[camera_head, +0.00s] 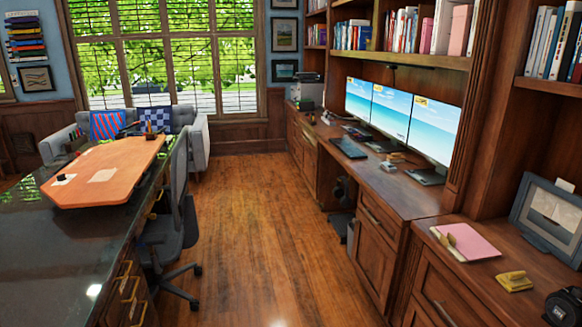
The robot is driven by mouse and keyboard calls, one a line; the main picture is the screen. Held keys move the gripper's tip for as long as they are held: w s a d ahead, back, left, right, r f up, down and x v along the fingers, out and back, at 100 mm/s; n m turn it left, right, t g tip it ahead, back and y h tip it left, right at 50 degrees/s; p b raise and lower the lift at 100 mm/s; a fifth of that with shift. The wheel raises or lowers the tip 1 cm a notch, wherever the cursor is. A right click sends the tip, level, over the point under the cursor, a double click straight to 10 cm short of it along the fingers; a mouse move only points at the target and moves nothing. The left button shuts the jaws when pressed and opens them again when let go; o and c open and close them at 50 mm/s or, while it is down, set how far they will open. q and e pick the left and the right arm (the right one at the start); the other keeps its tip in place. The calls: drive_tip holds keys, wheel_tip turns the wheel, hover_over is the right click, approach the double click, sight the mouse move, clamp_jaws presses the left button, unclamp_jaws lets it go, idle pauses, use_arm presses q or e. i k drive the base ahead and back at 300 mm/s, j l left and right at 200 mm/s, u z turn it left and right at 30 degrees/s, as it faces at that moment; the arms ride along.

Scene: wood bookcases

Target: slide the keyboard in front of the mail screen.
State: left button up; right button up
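Three screens stand in a row on the wooden desk along the right wall: a far one (359,99), a middle one (390,111) and a near one (434,129). All show a blue sea picture; small yellow patches show on the middle and near ones. I cannot tell which is the mail screen. A dark flat slab (348,148), which looks like the keyboard, lies near the desk's front edge, left of the middle screen and apart from it. Its keys are too small to make out. Neither of my grippers is in view.
Small items (397,158) lie before the near screen. A pink pad (466,242) and yellow object (514,281) lie on the near counter. An office chair (168,220) stands by the dark table (60,260) at left. The wooden floor (250,230) between is clear.

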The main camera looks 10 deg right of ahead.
sight(348, 149)
drive_tip(key=i+z, duration=0.1)
drive_tip(key=i, duration=2.35)
drive_tip(key=i+z, duration=0.25)
drive_tip(key=i, duration=0.25)
drive_tip(key=i+j+z, duration=0.25)
drive_tip(key=i, duration=0.2)
drive_tip(key=i+j+z, duration=0.25)
drive_tip(key=i, duration=0.2)
drive_tip(key=i+j+z, duration=0.95)
drive_tip(key=i+j, duration=0.05)
drive_tip(key=j, duration=0.1)
